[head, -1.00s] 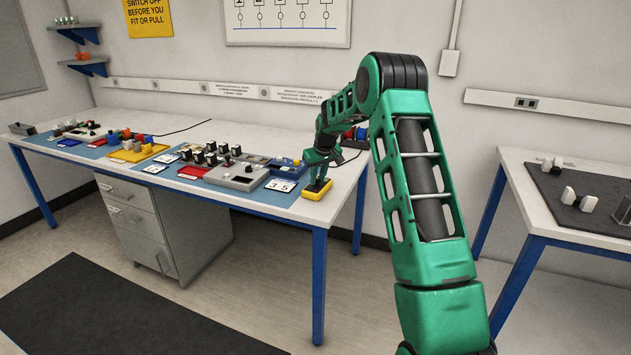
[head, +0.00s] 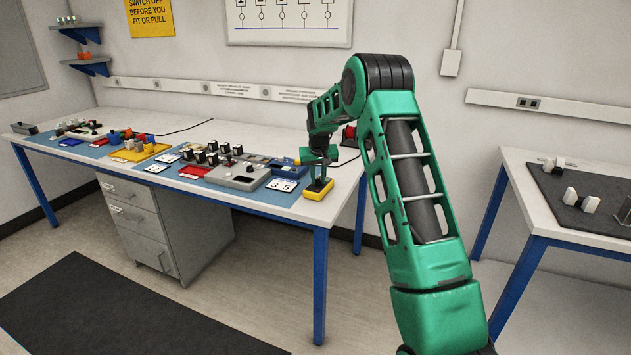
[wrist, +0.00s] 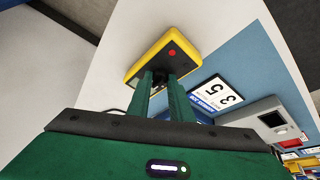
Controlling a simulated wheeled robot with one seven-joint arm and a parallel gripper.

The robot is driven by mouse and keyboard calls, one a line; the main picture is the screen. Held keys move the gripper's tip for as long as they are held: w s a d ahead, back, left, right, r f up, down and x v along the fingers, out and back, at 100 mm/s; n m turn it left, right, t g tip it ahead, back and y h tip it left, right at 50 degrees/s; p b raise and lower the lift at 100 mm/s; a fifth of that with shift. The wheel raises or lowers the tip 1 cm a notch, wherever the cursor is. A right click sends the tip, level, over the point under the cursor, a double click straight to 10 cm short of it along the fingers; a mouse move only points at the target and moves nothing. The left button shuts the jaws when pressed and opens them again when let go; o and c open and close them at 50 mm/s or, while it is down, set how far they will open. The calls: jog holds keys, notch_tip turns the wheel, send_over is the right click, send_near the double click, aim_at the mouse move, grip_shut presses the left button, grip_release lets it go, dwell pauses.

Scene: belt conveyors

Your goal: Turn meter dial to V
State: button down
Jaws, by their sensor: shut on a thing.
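The meter (head: 318,189) is a yellow-edged box with a dark face, lying at the right front end of the long table. In the head view my gripper (head: 318,175) stands over the meter. The dial's pointer and the V mark cannot be made out.
A white card reading 35 (head: 282,185) lies left of the meter on the blue mat. A second table (head: 540,205) is at the right. Bare white tabletop lies behind the meter.

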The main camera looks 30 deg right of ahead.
jog(key=c, duration=1.6)
grip_release()
jog(key=shift+r, duration=0.1)
jog(key=shift+v, duration=5.25)
